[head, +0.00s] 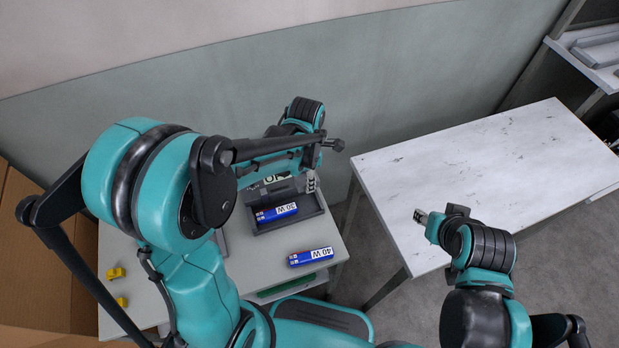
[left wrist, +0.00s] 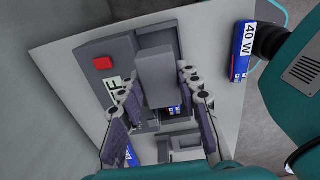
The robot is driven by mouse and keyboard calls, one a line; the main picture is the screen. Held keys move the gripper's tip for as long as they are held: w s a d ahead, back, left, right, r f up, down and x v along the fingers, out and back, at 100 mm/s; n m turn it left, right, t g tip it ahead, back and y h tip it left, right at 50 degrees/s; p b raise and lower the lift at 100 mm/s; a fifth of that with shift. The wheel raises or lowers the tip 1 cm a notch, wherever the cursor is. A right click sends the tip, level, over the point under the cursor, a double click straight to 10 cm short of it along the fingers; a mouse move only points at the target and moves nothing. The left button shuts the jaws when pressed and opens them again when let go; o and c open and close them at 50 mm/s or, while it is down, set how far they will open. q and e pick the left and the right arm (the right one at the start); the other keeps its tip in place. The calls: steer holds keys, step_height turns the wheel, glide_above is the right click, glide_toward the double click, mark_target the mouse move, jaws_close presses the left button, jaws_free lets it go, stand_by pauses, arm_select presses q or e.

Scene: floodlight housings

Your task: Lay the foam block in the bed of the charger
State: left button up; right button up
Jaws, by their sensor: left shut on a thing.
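The charger (head: 262,229) is a dark grey housing with a raised rim on the left table. A blue battery marked 30 W (head: 278,213) lies in its bed. In the left wrist view the charger (left wrist: 90,50) shows a red button and an OFF label, partly hidden. My left gripper (head: 312,182) is at the charger's back right in the head view. In the left wrist view its fingers (left wrist: 160,104) are shut on a plain grey block, apparently the foam block (left wrist: 156,72), held over the bed. My right gripper (head: 420,215) is by the white table; its jaw state is unclear.
A blue battery marked 40 W (head: 310,256) lies on the left table (head: 328,240), in front of the charger. Yellow pieces (head: 116,273) lie at its left. The white table (head: 490,170) is clear on top. A wall stands behind.

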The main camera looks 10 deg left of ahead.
arm_select(q)
steer(key=shift+s, duration=0.15)
steer(key=shift+f, duration=0.1)
steer(key=b, duration=0.9)
glide_above(307, 206)
step_height(307, 206, down, 10)
steer(key=shift+r, duration=0.1)
steer(key=shift+f+b, duration=1.05)
steer(key=shift+f, duration=0.4)
stand_by(1.0)
steer(key=o, duration=0.9)
steer(key=shift+r, duration=0.1)
